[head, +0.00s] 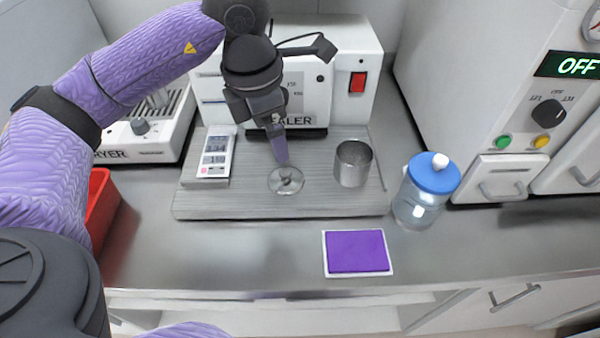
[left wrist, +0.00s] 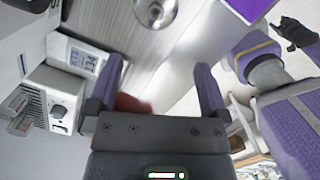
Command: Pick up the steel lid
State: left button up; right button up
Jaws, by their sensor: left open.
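The steel lid (head: 286,181), a small round disc with a knob, lies flat on the ribbed grey tray in front of the sealer. It also shows at the top edge of the left wrist view (left wrist: 157,12), partly cut off. My left gripper (head: 279,150) points down just behind and above the lid, apart from it. In the left wrist view its two purple fingers (left wrist: 160,80) are spread with nothing held between them. My right gripper (left wrist: 296,34) shows small at the right of the left wrist view; its jaw state is unclear.
A steel cup (head: 353,165) stands right of the lid on the tray (head: 230,205). A blue-topped jar (head: 425,192) stands farther right. A purple pad (head: 357,252) lies in front. A white device (head: 214,153) lies left; a red bin (head: 103,205) is beside my arm.

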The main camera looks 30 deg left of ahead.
aim_at(284, 171)
pick_arm(q)
jog(key=f+b, duration=0.1)
jog(key=f, duration=0.2)
jog(key=w+f+b, duration=0.1)
jog(key=f, duration=0.3)
jog(key=w+f+b, duration=0.1)
jog(key=f, duration=0.2)
jog(key=shift+w+d+f+b, duration=0.1)
jog(key=shift+d+f+b, duration=0.2)
jog(key=shift+f+b, duration=0.1)
jog(key=shift+r, duration=0.1)
jog(key=c, duration=1.2)
grip_shut()
pick_arm(e)
jog(key=f, duration=0.1)
jog(key=d+f, duration=0.1)
jog(key=s+f, duration=0.1)
jog(key=f, duration=0.1)
jog(key=shift+s+d, duration=0.1)
jog(key=shift+d, duration=0.15)
